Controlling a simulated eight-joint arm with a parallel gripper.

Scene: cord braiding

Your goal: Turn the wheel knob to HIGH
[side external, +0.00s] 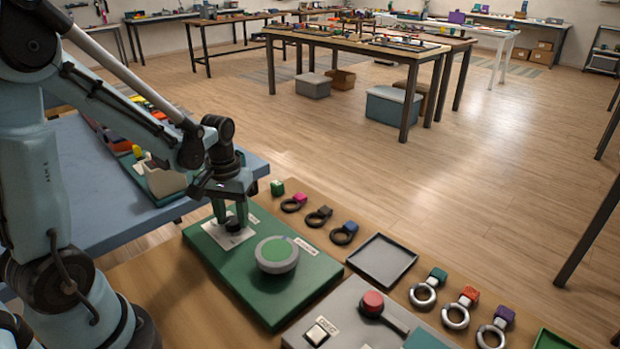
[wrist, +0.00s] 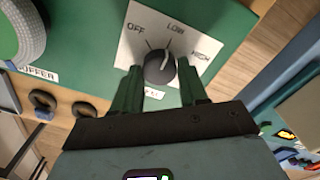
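The wheel knob (wrist: 159,69) is a dark round knob on a white plate (wrist: 128,50) marked OFF, LOW and HIGH. Its white pointer line points up and slightly right in the wrist view, near the LOW mark and short of HIGH. My gripper (wrist: 159,65) has its two green fingers apart, one on each side of the knob, with what looks like a narrow gap at each side. In the side external view my gripper (side external: 231,214) points down over the plate (side external: 215,236) and hides most of the knob. The plate lies on a green board (side external: 262,308).
A grey wheel with a green top (side external: 276,252) stands on the board beside the plate. An empty dark tray (side external: 382,260), several rings with coloured tags and a panel with a red-knobbed lever (side external: 372,303) lie nearby. A blue table (side external: 110,210) stands at the left.

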